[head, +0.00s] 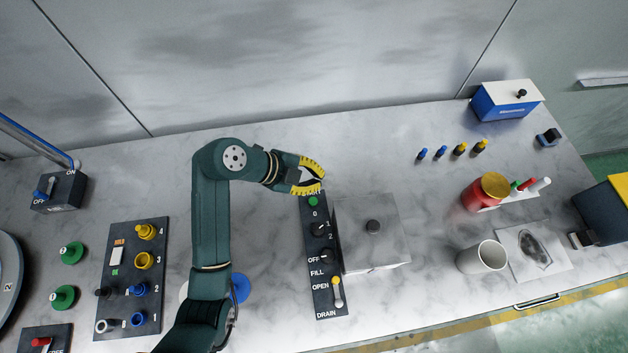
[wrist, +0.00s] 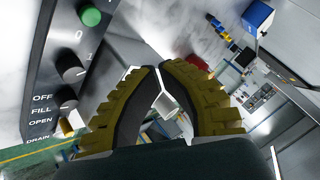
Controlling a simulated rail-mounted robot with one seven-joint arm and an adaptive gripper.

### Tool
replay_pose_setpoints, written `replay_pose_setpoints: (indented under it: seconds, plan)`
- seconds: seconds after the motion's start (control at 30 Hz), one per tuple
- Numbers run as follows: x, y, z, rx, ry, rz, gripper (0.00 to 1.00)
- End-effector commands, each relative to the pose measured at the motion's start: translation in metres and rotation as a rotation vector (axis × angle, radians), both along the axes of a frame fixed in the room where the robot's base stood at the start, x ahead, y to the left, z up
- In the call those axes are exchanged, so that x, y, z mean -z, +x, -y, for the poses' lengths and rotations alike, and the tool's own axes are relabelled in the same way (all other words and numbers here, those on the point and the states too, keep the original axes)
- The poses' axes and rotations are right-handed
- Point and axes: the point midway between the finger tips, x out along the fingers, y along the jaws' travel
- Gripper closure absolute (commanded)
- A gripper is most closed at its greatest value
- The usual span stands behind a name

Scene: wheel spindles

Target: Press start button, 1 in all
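The green start button (head: 313,201) sits at the top end of a dark control panel (head: 323,299). Lettering beside it is partly hidden by my gripper in the head view. In the wrist view the green button (wrist: 90,16) is at the upper left, uncovered, on the panel (wrist: 62,35). My gripper (head: 322,180) has yellow ribbed fingers and is just above the button in the head picture, apart from it.
The panel also has two black knobs (head: 319,229) and a yellow-tipped lever (head: 337,291). A grey box with a knob (head: 365,250) stands right beside it. Another panel (head: 116,290) with colored fittings is at left. A red jar (head: 478,198) and white cup (head: 486,257) are right.

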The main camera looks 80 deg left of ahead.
Motion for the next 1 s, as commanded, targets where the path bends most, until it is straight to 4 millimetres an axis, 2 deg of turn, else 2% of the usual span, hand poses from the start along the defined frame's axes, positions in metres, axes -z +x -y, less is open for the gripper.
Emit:
replay_pose_setpoints:
  seconds: [0.23,0.37,0.83,1.0]
  plan:
    - [0.0,0.001,0.0,0.002,0.001,-0.001,1.0]
    - [0.007,0.001,0.001,0.002,0.0,0.0,1.0]
    - [0.074,0.001,0.001,0.002,0.001,-0.001,1.0]
    - [0.087,0.001,0.001,0.003,0.002,-0.001,1.0]
